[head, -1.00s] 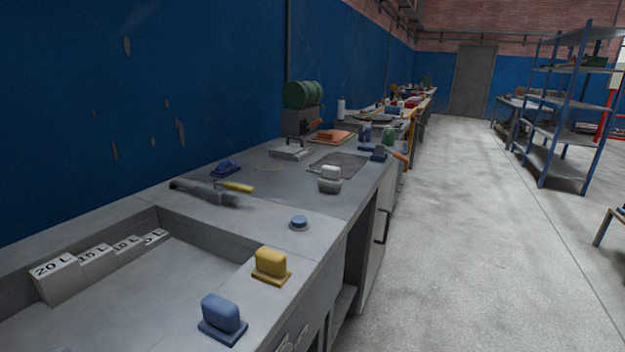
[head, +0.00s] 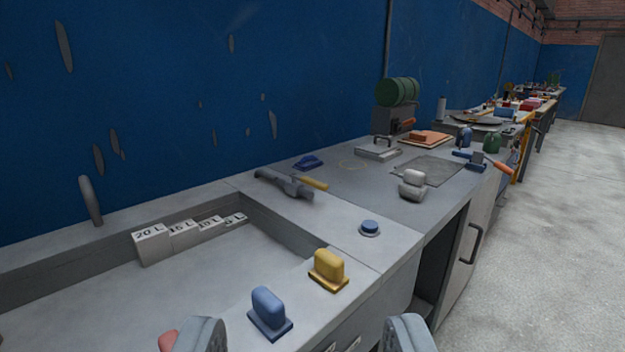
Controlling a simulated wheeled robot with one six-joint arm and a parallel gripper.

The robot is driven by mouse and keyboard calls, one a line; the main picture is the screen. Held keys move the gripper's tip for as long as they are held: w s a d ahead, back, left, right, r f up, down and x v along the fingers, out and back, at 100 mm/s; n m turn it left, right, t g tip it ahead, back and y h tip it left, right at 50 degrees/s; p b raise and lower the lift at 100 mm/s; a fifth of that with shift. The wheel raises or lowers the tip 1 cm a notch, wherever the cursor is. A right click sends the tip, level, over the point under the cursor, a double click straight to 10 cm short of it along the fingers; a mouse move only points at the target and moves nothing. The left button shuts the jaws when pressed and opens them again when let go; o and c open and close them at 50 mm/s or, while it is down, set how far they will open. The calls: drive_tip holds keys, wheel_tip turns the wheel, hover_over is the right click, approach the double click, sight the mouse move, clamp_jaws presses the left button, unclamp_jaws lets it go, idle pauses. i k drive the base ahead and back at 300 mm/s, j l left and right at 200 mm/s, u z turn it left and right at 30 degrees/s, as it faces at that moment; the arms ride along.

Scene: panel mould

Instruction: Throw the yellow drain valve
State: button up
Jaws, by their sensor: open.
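The yellow drain valve (head: 328,267) is a rounded yellow block on a yellow base. It stands on the front rim of the sunken basin (head: 215,295), in the head view right of centre. A blue valve of like shape (head: 268,310) stands just nearer and left of it. My gripper (head: 308,335) shows at the bottom edge, its two fingers wide apart with nothing between them. The yellow valve lies beyond the fingertips, apart from them.
A red thing (head: 167,341) shows partly beside the left finger. White blocks marked in litres (head: 152,246) line the basin's back, near a grey spout (head: 90,200). Tools lie farther along the bench; the floor (head: 545,220) at right is clear.

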sight(307, 180)
drive_tip(key=i+l+u, duration=0.25)
drive_tip(key=i+l, duration=0.45)
drive_tip(key=i, duration=0.05)
